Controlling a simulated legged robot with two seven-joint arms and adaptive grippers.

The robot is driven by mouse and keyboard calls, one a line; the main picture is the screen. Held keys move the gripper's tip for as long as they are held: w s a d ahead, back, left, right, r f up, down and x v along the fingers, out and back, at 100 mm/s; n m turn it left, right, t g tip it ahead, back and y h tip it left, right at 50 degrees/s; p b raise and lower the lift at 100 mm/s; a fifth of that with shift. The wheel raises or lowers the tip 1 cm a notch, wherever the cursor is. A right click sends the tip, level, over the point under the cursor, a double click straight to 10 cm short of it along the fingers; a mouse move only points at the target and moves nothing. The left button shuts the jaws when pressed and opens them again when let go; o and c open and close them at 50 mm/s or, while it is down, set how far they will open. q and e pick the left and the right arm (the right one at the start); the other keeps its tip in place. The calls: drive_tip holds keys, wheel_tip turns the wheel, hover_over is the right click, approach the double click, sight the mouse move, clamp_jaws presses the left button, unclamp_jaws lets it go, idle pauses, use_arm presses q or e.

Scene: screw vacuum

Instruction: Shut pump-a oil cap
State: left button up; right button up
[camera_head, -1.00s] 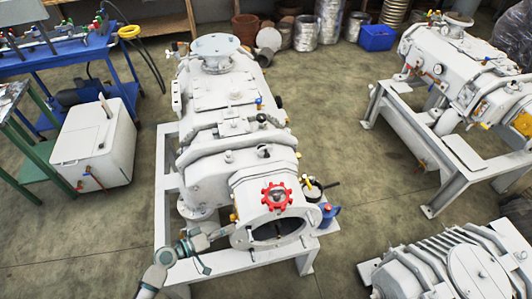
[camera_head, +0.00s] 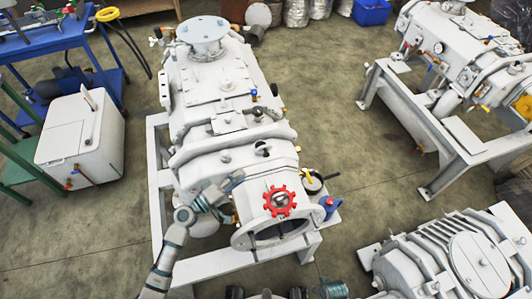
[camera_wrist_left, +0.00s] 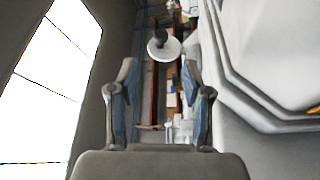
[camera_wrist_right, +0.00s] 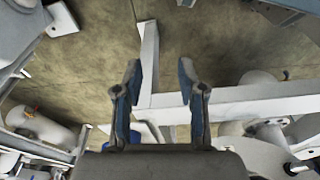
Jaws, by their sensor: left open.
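A large white pump (camera_head: 215,100) stands in the middle of the head view; which pump is pump-a I cannot tell. A red handwheel (camera_head: 280,201) sits above its round front opening (camera_head: 275,231). A black knob (camera_head: 258,113) is on its top. My left gripper (camera_head: 236,181) is open beside the pump's front left side, left of the handwheel. In the left wrist view a dark knob on a white disc (camera_wrist_left: 163,48) shows beyond the open, empty fingers (camera_wrist_left: 163,80); I cannot tell if it is the oil cap. My right gripper (camera_wrist_right: 160,85) is open and empty.
A white box (camera_head: 80,140) and a blue cart (camera_head: 60,45) stand at the left. Another white pump (camera_head: 455,60) is on a frame at right, and a ribbed machine (camera_head: 440,255) is at lower right. Floor (camera_head: 370,180) between them is clear.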

sight(264, 155)
use_arm(q)
drive_tip(key=x, duration=0.5)
drive_tip(key=p+x, duration=0.1)
drive_tip(key=x, duration=0.5)
drive_tip(key=shift+w+f, duration=0.1)
drive_tip(key=shift+w, duration=0.3)
drive_tip(key=shift+w+d, duration=0.25)
drive_tip(key=shift+d, duration=0.4)
drive_tip(key=c, duration=0.5)
drive_tip(key=shift+a, duration=0.15)
clamp_jaws()
use_arm(e)
drive_tip(key=f, duration=0.4)
drive_tip(key=shift+s, duration=0.4)
